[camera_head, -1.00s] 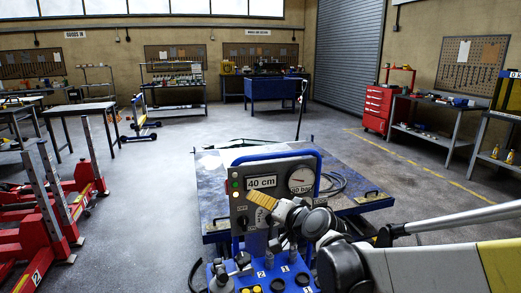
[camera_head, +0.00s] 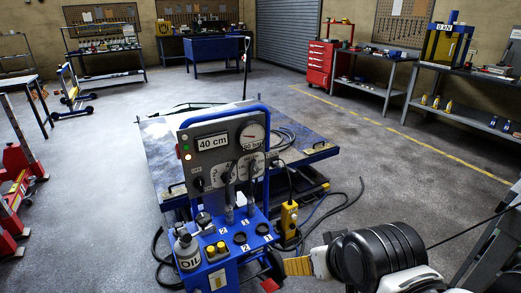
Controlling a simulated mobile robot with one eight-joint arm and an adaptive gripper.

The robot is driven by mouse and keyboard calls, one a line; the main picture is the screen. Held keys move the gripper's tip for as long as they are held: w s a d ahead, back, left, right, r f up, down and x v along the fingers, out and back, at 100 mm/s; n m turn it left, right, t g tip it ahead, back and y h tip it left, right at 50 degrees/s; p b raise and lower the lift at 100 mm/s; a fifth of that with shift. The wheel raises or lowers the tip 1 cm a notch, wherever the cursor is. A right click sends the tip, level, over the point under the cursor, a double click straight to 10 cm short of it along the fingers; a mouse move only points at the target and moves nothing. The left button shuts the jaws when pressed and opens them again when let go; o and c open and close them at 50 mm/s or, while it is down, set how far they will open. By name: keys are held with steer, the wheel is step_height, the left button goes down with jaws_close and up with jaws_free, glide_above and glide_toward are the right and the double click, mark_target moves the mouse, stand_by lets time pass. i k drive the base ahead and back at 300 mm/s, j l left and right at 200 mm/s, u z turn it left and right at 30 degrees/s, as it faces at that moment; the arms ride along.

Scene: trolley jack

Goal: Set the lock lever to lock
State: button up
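The blue control cart (camera_head: 262,227) stands at centre, with a grey upright panel (camera_head: 207,162) showing "40 cm", a dial gauge and a lit red lamp. Two upright grey levers (camera_head: 229,205) (camera_head: 248,200) rise from its deck in front of the panel. I cannot tell which part is the lock lever or read its setting. My gripper (camera_head: 297,266) is low, right of the cart and apart from the levers. Its yellow ribbed finger points left towards the cart's lower side. Only one finger shows clearly, so its opening cannot be told.
A blue lift table (camera_head: 155,150) stands behind the cart. An oil bottle (camera_head: 187,250) sits on the cart's left. Red jack stands (camera_head: 22,175) are far left. The floor at right is open.

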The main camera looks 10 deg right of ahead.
mark_target(295, 174)
steer(key=k+j+z, duration=0.3)
steer(key=j, duration=0.45)
steer(key=k+j+z, duration=0.3)
steer(key=k+j, duration=0.15)
steer(key=j, duration=0.2)
steer(key=k+j+z, duration=0.3)
steer(key=k+j, duration=0.2)
steer(key=i+j+u, duration=0.1)
steer(key=i+u, duration=0.25)
steer(key=i, duration=0.5)
steer(key=i+l+u, duration=0.15)
steer(key=i+u, duration=0.25)
steer(key=i, duration=0.45)
